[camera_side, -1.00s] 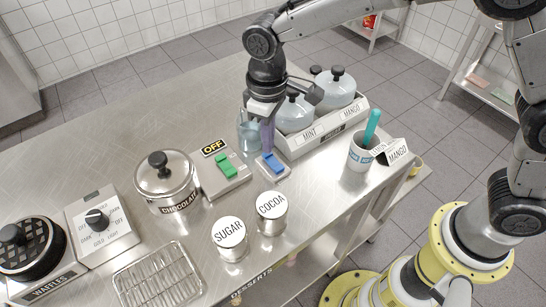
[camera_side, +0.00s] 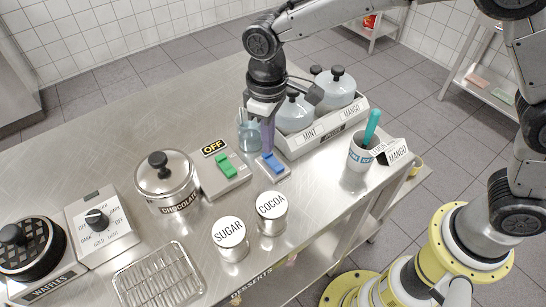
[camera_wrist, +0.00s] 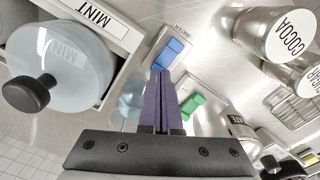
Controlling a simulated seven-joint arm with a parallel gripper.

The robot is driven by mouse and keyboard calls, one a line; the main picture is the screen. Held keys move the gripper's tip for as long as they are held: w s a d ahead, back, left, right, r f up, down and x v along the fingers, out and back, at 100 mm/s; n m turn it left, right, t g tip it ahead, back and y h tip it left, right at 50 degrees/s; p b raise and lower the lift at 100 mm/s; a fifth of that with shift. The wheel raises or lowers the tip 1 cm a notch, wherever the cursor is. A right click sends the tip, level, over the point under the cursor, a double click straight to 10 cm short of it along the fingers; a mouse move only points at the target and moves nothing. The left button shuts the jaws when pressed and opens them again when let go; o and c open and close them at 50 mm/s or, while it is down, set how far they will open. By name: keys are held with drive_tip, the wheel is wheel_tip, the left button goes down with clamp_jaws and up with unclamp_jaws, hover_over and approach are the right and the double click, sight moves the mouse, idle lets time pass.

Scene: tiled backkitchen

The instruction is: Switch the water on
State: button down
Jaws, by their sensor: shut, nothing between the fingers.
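The blue rocker switch (camera_side: 273,162) sits on a small grey plate on the steel counter. In the wrist view the blue switch (camera_wrist: 171,52) lies just beyond my fingertips, on a plate with a label that seems to read WATER. My gripper (camera_side: 268,146) is shut and empty, pointing down close above the switch's far end. In the wrist view the purple fingers of my gripper (camera_wrist: 162,74) are together, their tips at the edge of the blue rocker. I cannot tell whether they touch it. A clear bluish glass (camera_side: 249,139) stands just left of my fingers.
A green switch (camera_side: 226,166) with an OFF sign (camera_side: 213,147) is close left. The steel chocolate pot (camera_side: 166,182) is further left. The mint and mango jar rack (camera_side: 322,135) is close right. Cocoa (camera_side: 271,213) and sugar (camera_side: 231,238) tins stand in front.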

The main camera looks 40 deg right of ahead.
drive_tip(key=shift+f, duration=1)
idle(0.7)
drive_tip(key=shift+r, duration=3.55)
drive_tip(key=shift+d, duration=0.1)
drive_tip(key=s+d+r+m+t, duration=0.2)
drive_tip(key=s+d+r, duration=0.1)
drive_tip(key=d+r, duration=0.35)
drive_tip(key=s+d+r+m+t, duration=0.1)
drive_tip(key=s+d+r, duration=0.2)
drive_tip(key=d+r, duration=0.4)
drive_tip(key=s+d+m+t, duration=0.2)
drive_tip(key=s+d, duration=0.5)
drive_tip(key=s, duration=0.1)
drive_tip(key=s+d+f+m, duration=0.1)
drive_tip(key=s+d+f, duration=0.1)
drive_tip(key=s+f, duration=0.5)
drive_tip(key=shift+s+d+t, duration=0.25)
drive_tip(key=shift+s+t, duration=0.05)
drive_tip(key=shift+s, duration=0.25)
